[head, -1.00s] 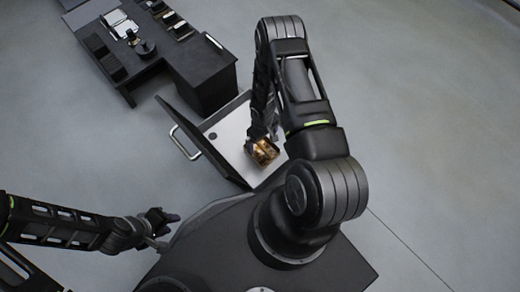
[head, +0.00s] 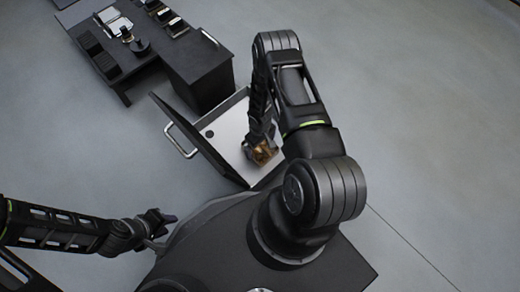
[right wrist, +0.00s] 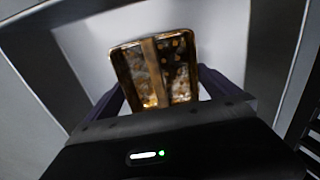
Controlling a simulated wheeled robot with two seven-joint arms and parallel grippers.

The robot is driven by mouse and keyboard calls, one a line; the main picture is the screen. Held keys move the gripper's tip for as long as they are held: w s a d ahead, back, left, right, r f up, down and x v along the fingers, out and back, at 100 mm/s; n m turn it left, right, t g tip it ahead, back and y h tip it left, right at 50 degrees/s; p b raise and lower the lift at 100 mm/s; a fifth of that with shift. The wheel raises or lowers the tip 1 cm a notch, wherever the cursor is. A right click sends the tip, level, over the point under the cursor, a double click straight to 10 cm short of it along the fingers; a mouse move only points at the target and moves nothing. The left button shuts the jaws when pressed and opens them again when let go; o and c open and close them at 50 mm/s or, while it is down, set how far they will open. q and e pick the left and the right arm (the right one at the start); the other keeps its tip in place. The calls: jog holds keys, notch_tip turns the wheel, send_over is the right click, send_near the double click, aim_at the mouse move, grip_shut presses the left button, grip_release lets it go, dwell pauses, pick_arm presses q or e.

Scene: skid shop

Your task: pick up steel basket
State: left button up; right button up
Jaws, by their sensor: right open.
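The steel basket (right wrist: 155,70), gold-brown and shiny with a bar across its middle, sits in the open drawer (head: 228,125). In the right wrist view it lies just beyond my right gripper (right wrist: 160,92), with the two open fingers on either side of its near part. In the head view the basket (head: 263,153) is partly hidden by my right gripper (head: 255,146), which reaches down into the drawer. I cannot tell whether the fingers touch it. My left gripper (head: 160,219) is at the lower left, away from the drawer; its fingers are too small to judge.
The drawer has a pale floor and a metal handle (head: 182,141) on its front panel. Behind it stands a dark bench (head: 195,70) with several dark trays and a small device (head: 138,44). The grey floor to the right is clear.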

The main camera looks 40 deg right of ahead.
jog(key=shift+f, duration=0.6)
jog(key=shift+c, duration=0.3)
jog(key=c, duration=1.1)
